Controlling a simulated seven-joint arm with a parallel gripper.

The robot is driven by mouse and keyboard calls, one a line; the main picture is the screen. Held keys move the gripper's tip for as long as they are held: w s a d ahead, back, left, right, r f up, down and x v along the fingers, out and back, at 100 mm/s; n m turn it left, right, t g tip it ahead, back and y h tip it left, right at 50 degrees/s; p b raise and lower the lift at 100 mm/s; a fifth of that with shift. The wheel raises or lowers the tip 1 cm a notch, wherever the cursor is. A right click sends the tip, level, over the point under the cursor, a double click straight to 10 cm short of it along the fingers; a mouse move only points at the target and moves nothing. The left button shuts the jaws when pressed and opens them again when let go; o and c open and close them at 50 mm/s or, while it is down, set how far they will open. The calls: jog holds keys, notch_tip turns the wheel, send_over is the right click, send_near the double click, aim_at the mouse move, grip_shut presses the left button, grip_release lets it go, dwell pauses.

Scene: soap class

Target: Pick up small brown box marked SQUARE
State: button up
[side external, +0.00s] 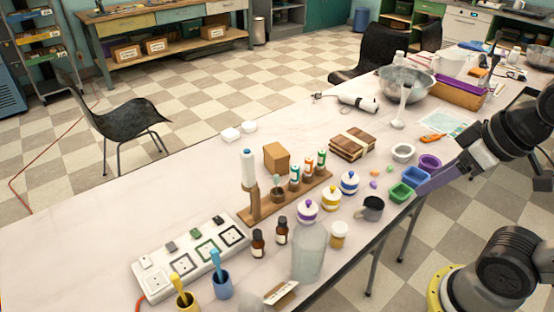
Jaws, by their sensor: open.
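A small brown box (277,157) stands upright on the pale table, behind the wooden rack. No marking can be read on it at this size. The rack's vials partly cover its lower right side. My gripper (425,190) is at the right, over the table edge by the green and purple bowls, well apart from the box. It is open, with nothing seen between its fingers; one long grey-purple finger shows clearly, the other is hard to make out.
A wooden rack (254,217) with vials and a white bottle stands in front of the box. Brown slabs (352,144) lie to its right. Lidded jars, amber bottles, a clear jar (309,252), a dark mug (372,208) and a power strip (190,258) crowd the front. The table behind the box is fairly clear.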

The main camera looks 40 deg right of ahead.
dwell(0.3)
jog(key=o, duration=0.7)
